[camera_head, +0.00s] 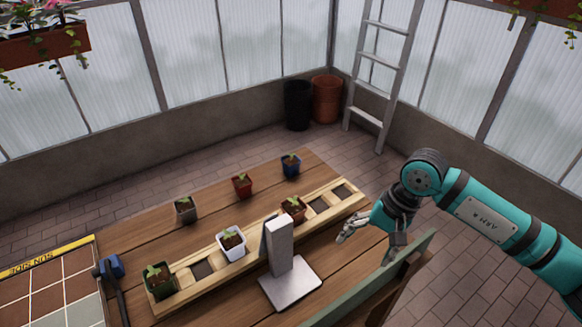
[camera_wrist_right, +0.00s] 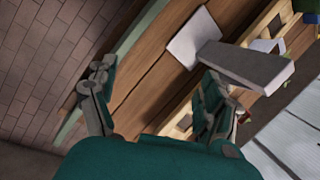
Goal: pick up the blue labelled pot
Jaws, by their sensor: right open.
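The blue pot (camera_head: 291,168) with a small green seedling stands upright on the wooden table (camera_head: 130,230), near its far edge in the head view. No label on it can be read. My right gripper (camera_head: 364,249) is open and empty over the right end of the table, to the right of and nearer than the blue pot, well apart from it. In the right wrist view its spread fingers (camera_wrist_right: 155,84) have only table and floor between them. I cannot make out the blue pot in that view. My left gripper is not in view.
A wooden rack (camera_head: 180,300) holds several pots and has empty slots. A grey stand (camera_head: 290,288) rises between the rack and the table's near side. A red pot (camera_head: 242,188) and a grey pot (camera_head: 185,211) stand left of the blue pot. A green-edged board (camera_head: 385,275) lies below my gripper.

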